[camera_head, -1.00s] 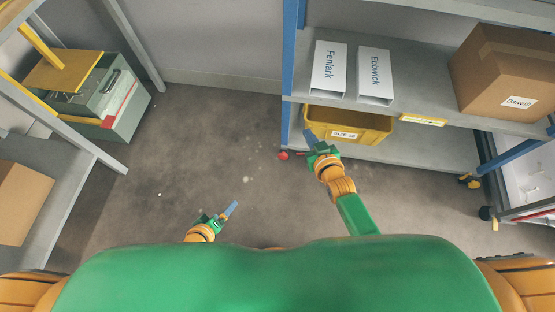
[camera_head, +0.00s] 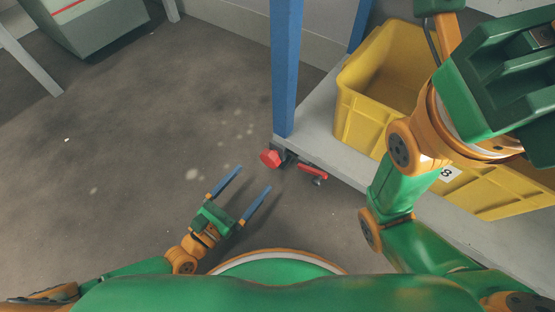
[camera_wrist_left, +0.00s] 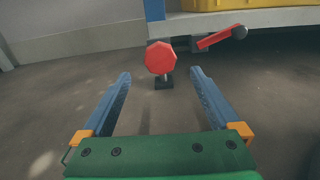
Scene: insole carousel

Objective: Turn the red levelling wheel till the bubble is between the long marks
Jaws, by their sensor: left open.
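The red levelling wheel (camera_head: 270,158) is an eight-sided knob low at the shelf unit's front corner, by the foot of the blue post. In the left wrist view the wheel (camera_wrist_left: 160,58) stands ahead of the fingers, between their lines. My left gripper (camera_head: 254,178) is open and empty, low over the floor just short of the wheel. Its two blue fingers point toward the wheel without touching it. The bubble and its long marks do not show. My right arm is raised at the right, close to the camera; its fingers are not visible.
A red lever (camera_head: 312,172) with a dark knob sits just right of the wheel, under the shelf edge. The blue post (camera_head: 286,70) rises behind the wheel. A yellow bin (camera_head: 362,112) stands on the lower shelf (camera_head: 318,135).

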